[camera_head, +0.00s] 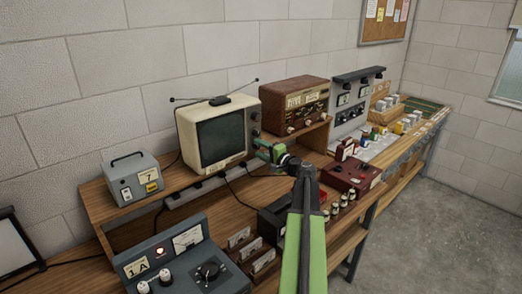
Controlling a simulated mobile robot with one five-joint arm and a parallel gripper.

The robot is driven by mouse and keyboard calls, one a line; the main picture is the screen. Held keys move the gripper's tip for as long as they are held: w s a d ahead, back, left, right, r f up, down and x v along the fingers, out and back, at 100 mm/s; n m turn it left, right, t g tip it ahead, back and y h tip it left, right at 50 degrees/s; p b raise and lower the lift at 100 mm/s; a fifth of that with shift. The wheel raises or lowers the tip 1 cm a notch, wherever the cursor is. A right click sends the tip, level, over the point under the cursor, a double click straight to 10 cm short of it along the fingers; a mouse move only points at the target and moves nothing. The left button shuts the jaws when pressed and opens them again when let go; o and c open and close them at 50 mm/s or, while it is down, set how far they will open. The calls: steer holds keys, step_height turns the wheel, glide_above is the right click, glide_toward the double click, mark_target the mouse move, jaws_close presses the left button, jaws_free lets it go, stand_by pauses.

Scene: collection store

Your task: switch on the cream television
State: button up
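The cream television (188,140) stands on the raised wooden shelf against the wall, with a two-rod antenna on top. Its screen (222,139) is dark. Dark round knobs (255,116) sit in a column on the right side of its front. My gripper (262,150) is at the lower right corner of the television's front, close to the lower end of the control column. I cannot tell whether it touches the television. The gripper is small and partly hidden by my wrist, so its opening does not show clearly.
A brown wooden radio (293,95) stands right of the television. A grey box with a handle (133,179) stands left. A grey instrument (180,262) and a red box (350,177) sit on the lower bench. Cables hang beneath the television. Open floor (430,220) lies at right.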

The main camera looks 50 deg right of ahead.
steer(key=s+a, duration=0.1)
steer(key=s, duration=1.6)
steer(key=shift+s+a+r+p, duration=0.2)
steer(key=shift+r+p, duration=0.15)
steer(key=shift+s, duration=0.1)
